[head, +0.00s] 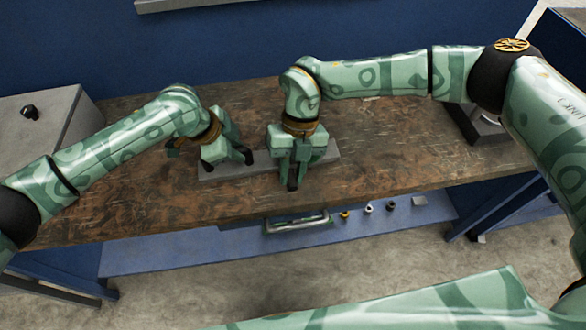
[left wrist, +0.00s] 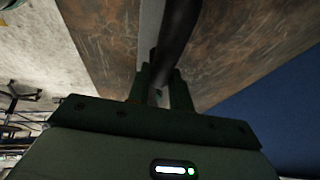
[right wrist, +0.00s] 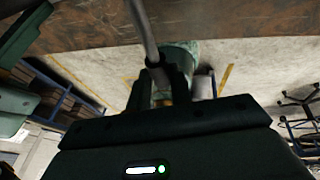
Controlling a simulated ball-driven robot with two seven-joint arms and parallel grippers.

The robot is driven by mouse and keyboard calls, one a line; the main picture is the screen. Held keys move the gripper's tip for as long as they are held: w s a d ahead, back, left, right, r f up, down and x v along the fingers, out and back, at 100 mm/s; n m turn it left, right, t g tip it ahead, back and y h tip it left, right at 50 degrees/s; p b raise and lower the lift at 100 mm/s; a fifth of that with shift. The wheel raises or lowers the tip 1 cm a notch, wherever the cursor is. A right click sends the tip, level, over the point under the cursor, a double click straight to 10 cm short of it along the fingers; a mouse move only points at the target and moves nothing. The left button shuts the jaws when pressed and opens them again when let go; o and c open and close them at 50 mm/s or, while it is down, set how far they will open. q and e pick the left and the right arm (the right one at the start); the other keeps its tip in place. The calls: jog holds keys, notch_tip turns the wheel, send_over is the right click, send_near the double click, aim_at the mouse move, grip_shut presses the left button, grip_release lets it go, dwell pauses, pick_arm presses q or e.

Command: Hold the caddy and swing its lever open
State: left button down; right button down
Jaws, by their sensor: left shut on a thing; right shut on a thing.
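The caddy shows in the head view as a long, low grey base (head: 262,163) on the wooden bench; both grippers hide much of it. My left gripper (head: 240,157) is over its left part. In the left wrist view its fingers close on a thick dark upright part (left wrist: 178,35), with a grey strip of the base (left wrist: 150,22) behind it. My right gripper (head: 293,183) points down at the right part, near the front edge. In the right wrist view its fingers are shut on a thin grey rod (right wrist: 145,30), which looks like the lever. How far it is swung is hidden.
The worn brown bench top (head: 410,150) is clear right of the caddy. A dark device (head: 480,122) stands at its right end. A grey cabinet (head: 40,115) is at left. A blue lower shelf (head: 180,252) holds a tray (head: 297,222) and several small items.

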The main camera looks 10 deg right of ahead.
pick_arm(q)
jog(key=shift+s+d, duration=0.1)
jog(key=shift+d, duration=0.05)
pick_arm(e)
jog(key=shift+w, duration=0.15)
jog(key=c, duration=1.3)
grip_release()
jog(key=shift+o, duration=0.2)
jog(key=shift+r, duration=0.1)
jog(key=v, duration=1.1)
jog(key=shift+w+d+r, duration=0.15)
jog(key=shift+w+r, duration=0.05)
jog(key=shift+r, duration=0.15)
pick_arm(q)
jog(key=c, duration=1.2)
grip_release()
jog(key=shift+o, duration=0.2)
jog(key=shift+r, duration=0.1)
